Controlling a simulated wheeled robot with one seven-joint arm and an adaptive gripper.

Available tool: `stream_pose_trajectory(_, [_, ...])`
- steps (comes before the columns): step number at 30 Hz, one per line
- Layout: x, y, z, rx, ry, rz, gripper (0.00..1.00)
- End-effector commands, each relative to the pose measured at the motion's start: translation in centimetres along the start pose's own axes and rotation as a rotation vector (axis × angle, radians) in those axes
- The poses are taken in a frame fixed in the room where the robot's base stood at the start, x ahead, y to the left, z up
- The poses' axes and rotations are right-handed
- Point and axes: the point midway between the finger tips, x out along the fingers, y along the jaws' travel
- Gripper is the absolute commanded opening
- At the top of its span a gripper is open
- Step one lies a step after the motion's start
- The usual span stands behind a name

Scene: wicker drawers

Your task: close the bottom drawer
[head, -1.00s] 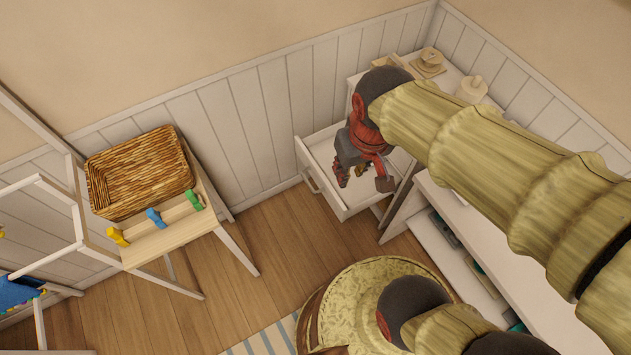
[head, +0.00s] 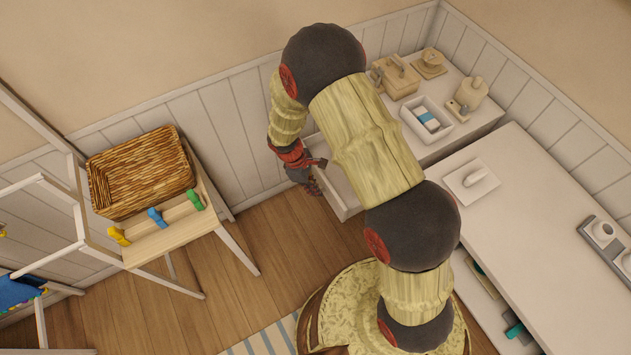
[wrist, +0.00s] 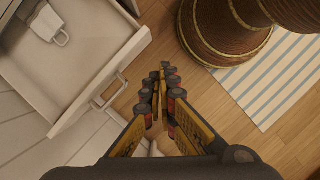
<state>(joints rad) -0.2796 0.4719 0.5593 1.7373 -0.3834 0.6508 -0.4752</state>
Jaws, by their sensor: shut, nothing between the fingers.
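A white drawer (head: 350,211) stands pulled out of the white cabinet; my arm hides much of it in the head view. In the wrist view the open drawer (wrist: 78,88) fills the upper left, with a pale bar handle (wrist: 111,92) on its front and a white object with a loop (wrist: 47,22) inside. My gripper (head: 314,187) is outside the drawer, by its front. In the wrist view the fingers of my gripper (wrist: 163,76) are together and empty, just right of the handle, with a gap in the picture. I cannot tell whether they touch the drawer.
A wooden table with a wicker basket (head: 140,172) and coloured pegs stands at the left. A round patterned piece (head: 345,292) is near my base, and a striped rug (wrist: 275,85) lies on the floor. Wooden floor (head: 235,290) is clear between table and drawer.

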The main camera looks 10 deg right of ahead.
Motion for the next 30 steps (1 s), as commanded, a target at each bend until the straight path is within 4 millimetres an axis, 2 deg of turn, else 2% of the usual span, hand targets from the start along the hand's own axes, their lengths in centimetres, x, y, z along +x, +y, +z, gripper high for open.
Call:
stream_pose_trajectory(1, [1.8, 0.3, -0.9, -0.063, -0.006, 0.005, 0.00])
stream_pose_trajectory(3, [3.8, 1.0, -2.4, -0.166, -0.003, 0.024, 0.00])
stream_pose_trajectory(6, [5.8, 3.2, -5.0, -0.342, 0.020, 0.078, 0.00])
stream_pose_trajectory(9, [4.8, 6.0, -7.4, -0.488, 0.057, 0.159, 0.00])
stream_pose_trajectory(11, [4.2, 7.0, -8.3, -0.559, 0.071, 0.193, 0.00])
stream_pose_trajectory(15, [4.0, 7.4, -9.0, -0.672, 0.079, 0.221, 0.00])
stream_pose_trajectory(20, [4.5, 7.5, -9.1, -0.712, 0.077, 0.224, 0.00])
stream_pose_trajectory(23, [5.7, 7.7, -9.2, -0.711, 0.076, 0.223, 0.00])
stream_pose_trajectory(30, [10.2, 8.4, -9.9, -0.710, 0.075, 0.221, 0.00])
